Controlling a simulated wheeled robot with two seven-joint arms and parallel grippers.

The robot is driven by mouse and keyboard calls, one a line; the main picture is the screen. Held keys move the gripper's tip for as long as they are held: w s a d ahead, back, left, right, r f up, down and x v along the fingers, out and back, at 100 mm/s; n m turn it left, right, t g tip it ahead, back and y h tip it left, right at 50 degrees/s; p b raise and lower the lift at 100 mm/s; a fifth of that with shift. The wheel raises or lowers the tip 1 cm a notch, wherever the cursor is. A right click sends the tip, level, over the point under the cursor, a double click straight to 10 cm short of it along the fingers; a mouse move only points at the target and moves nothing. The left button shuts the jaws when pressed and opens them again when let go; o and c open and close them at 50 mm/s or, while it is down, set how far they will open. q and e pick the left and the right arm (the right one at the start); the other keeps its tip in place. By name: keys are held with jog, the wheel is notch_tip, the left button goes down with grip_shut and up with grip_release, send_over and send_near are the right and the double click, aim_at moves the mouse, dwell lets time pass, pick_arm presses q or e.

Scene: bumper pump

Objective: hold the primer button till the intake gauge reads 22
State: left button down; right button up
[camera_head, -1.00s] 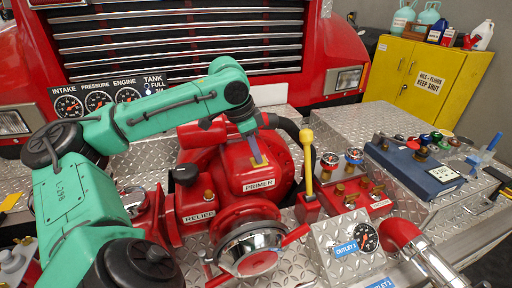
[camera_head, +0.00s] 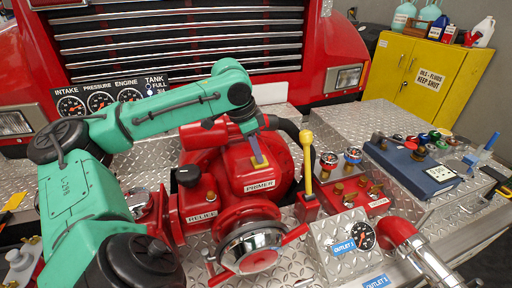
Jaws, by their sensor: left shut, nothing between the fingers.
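The red pump (camera_head: 222,178) carries a white PRIMER label (camera_head: 259,187) on its front. My left gripper (camera_head: 259,162) is shut and empty, pointing down at the top of the pump just above that label. The primer button is hidden under or behind the fingertips, so I cannot tell whether it is pressed in. The intake gauge (camera_head: 71,105) is the leftmost dial on the black panel at the back left. Its needle is too small to read exactly. My right gripper is not in view.
A yellow-knobbed lever (camera_head: 308,165) stands just right of the pump. A chrome-rimmed red cap (camera_head: 250,248) is in front. The outlet gauge (camera_head: 362,236) and a red elbow pipe (camera_head: 397,233) lie front right. A blue box (camera_head: 414,166) sits farther right.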

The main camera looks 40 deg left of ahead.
aim_at(254, 163)
pick_arm(q)
notch_tip(254, 163, up, 4)
jog(key=p, duration=0.3)
jog(key=shift+r+p, duration=0.15)
jog(key=shift+p, duration=0.2)
jog(key=shift+s+a+r+b, duration=0.15)
jog(key=shift+s+r+b, duration=0.35)
jog(key=shift+r+b, duration=0.3)
jog(key=p+v, duration=0.1)
jog(key=v, duration=0.6)
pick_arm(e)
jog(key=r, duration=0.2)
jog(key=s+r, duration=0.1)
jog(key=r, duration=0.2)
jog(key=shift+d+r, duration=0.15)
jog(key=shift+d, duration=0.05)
pick_arm(q)
jog(key=shift+w+r, duration=0.1)
